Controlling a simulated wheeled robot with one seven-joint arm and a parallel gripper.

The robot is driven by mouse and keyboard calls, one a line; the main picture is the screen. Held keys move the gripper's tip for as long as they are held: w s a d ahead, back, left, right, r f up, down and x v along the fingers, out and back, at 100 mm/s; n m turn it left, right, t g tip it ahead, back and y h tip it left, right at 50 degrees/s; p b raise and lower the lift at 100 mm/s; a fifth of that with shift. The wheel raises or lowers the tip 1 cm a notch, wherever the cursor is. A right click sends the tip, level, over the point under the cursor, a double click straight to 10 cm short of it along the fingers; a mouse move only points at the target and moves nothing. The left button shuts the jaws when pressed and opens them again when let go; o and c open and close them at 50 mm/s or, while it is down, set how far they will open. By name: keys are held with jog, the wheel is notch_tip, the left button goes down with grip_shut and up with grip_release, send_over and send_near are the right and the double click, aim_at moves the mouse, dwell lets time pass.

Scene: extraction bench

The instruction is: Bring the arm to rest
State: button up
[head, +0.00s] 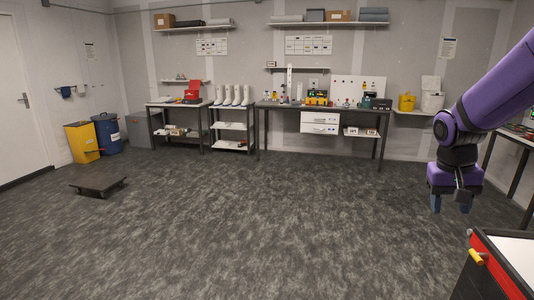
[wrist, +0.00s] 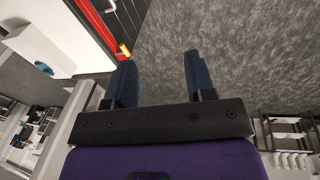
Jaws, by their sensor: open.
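My gripper (head: 451,204) hangs at the right side of the head view at the end of my purple arm, pointing down over open floor. Its two blue fingers are apart and nothing is between them. In the wrist view my gripper (wrist: 157,78) also shows open and empty, with the grey carpet beyond the fingertips. In the head view it is above and to the left of the bench corner, apart from it.
A red and black bench (head: 490,262) with a white top and a yellow handle (head: 477,257) is at lower right. A low dark platform (head: 97,182) stands on the floor at left. A long workbench (head: 320,108) lines the back wall. The middle floor is clear.

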jog(key=s+a+r+n+t, duration=0.1)
jog(key=s+a+r, duration=0.2)
jog(key=s, duration=0.3)
jog(key=s+a+r+n+t+y, duration=0.1)
jog(key=s+a+r+t, duration=0.1)
jog(key=s, duration=0.5)
jog(key=s+a+r+n+t+y, duration=0.1)
jog(key=s+a+r+t, duration=0.1)
jog(key=s+a+r, duration=0.3)
jog(key=shift+s+r+n, duration=0.35)
jog(key=shift+s+n, duration=0.05)
jog(key=shift+s, duration=0.45)
dwell(0.7)
